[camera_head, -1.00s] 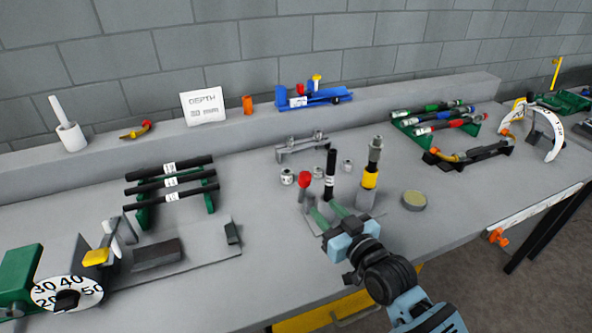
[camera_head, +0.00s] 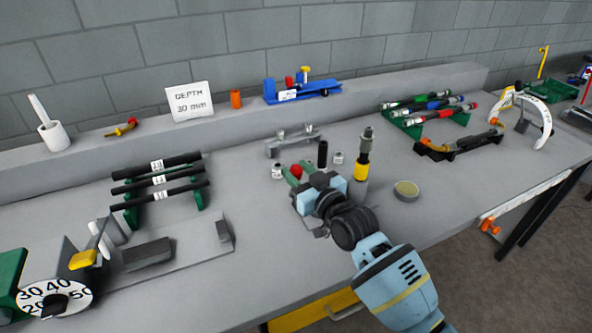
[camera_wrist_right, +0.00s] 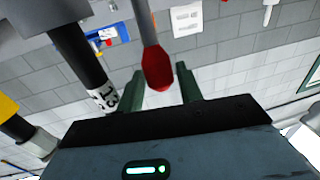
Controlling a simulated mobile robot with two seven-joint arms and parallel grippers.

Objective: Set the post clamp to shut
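The post clamp's lever has a red knob (camera_head: 297,171). In the right wrist view the red knob (camera_wrist_right: 158,69) hangs on a grey rod between the two green fingertips. My right gripper (camera_head: 297,172) is open around the knob, with a gap on each side in the right wrist view (camera_wrist_right: 162,88). A black hose (camera_head: 322,154) stands upright just right of it; its white label reads 13 in the wrist view (camera_wrist_right: 104,96). My right gripper and arm hide most of the clamp's base, so the jaw cannot be seen. My left gripper is not in view.
A grey post with a yellow band (camera_head: 361,168) stands close on the right, with a round tin (camera_head: 406,190) beyond it. Small metal fittings (camera_head: 337,157) and a grey bracket (camera_head: 292,140) are behind. The bench between is clear.

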